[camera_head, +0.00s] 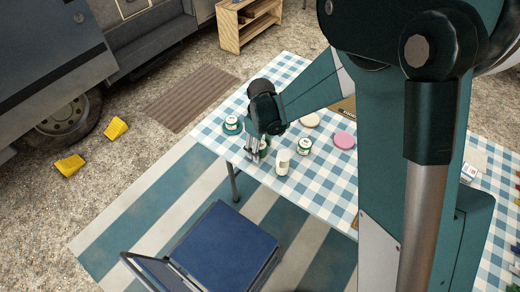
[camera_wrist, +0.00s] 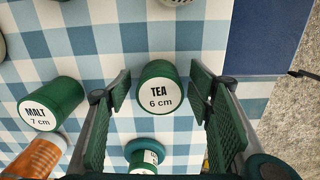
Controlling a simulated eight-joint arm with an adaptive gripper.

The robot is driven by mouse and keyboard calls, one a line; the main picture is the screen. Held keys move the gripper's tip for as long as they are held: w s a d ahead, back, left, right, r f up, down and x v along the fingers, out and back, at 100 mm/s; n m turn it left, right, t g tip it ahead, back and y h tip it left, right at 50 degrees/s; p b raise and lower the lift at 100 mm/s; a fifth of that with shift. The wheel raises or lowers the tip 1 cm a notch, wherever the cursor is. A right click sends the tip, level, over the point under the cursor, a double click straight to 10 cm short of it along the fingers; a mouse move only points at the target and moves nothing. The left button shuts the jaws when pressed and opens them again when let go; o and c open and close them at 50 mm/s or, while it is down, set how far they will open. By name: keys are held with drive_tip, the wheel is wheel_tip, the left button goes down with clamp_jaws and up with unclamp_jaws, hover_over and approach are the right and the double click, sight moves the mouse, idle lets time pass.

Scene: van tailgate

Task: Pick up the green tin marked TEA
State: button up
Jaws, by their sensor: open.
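The green tin marked TEA (camera_wrist: 156,80) stands upright on the checked cloth in the wrist view, its white lid reading "TEA 6 cm". My gripper (camera_wrist: 160,92) is open, with one finger on each side of the tin and a visible gap at both sides. I cannot tell how far down the tin the fingertips reach. In the head view my gripper (camera_head: 257,147) points down near the table's front left edge and partly hides a small green tin (camera_head: 264,149) there.
A teal item (camera_wrist: 145,152) is close below the TEA tin. In the head view, a white container (camera_head: 283,163) and a pink disc (camera_head: 343,140) are right of my gripper.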

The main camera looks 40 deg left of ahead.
idle(0.3)
drive_tip(key=c, duration=1)
drive_tip(key=shift+r, duration=0.15)
wheel_tip(320, 180, up, 10)
drive_tip(key=shift+f+p, duration=0.15)
drive_tip(key=shift+p, duration=1)
